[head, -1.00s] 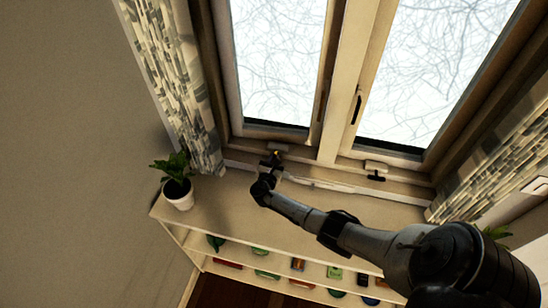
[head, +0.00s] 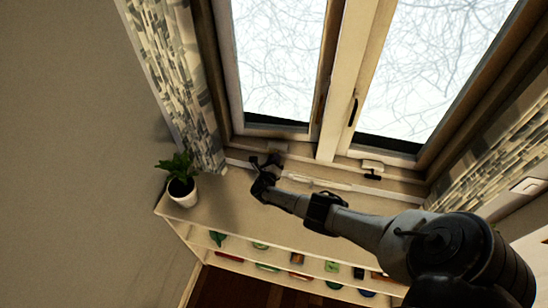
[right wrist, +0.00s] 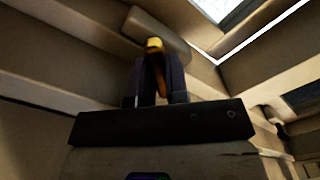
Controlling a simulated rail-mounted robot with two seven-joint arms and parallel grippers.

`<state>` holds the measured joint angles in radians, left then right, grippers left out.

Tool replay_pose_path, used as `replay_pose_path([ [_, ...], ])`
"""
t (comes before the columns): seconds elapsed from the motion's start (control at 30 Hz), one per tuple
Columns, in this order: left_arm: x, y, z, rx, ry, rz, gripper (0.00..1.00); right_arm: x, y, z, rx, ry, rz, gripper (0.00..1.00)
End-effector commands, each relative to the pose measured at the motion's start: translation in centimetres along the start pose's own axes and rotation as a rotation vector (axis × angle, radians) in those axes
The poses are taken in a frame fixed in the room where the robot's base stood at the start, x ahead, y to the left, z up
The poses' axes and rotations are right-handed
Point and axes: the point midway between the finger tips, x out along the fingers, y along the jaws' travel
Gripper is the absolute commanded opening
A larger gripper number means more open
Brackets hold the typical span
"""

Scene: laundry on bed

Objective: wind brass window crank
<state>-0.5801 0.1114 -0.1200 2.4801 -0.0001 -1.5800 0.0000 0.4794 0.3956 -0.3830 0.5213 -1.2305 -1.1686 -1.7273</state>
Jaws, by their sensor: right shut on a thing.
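The brass crank (right wrist: 154,45) shows in the right wrist view as a small golden piece under a pale housing (right wrist: 156,28) on the window frame. My right gripper (right wrist: 155,68) is shut on it, with a dark finger on each side. Most of the crank is hidden between the fingers. In the head view my right gripper (head: 267,161) is at the foot of the left window pane, just above the sill, and hides the crank. My left gripper is in no view.
A second, dark crank (head: 372,176) sits below the right pane. A potted plant (head: 181,190) stands on the shelf top (head: 225,205) left of my gripper. Patterned curtains (head: 178,85) hang at both sides. Small coloured items fill the shelves below.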

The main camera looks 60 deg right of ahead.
Motion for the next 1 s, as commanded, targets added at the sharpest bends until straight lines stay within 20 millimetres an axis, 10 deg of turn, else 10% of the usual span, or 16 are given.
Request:
replay_pose_path([
  [1.0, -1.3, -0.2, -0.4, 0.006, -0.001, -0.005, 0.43, 0.0, -0.1, 0.1, -0.723, 0.001, -0.002, 0.00],
])
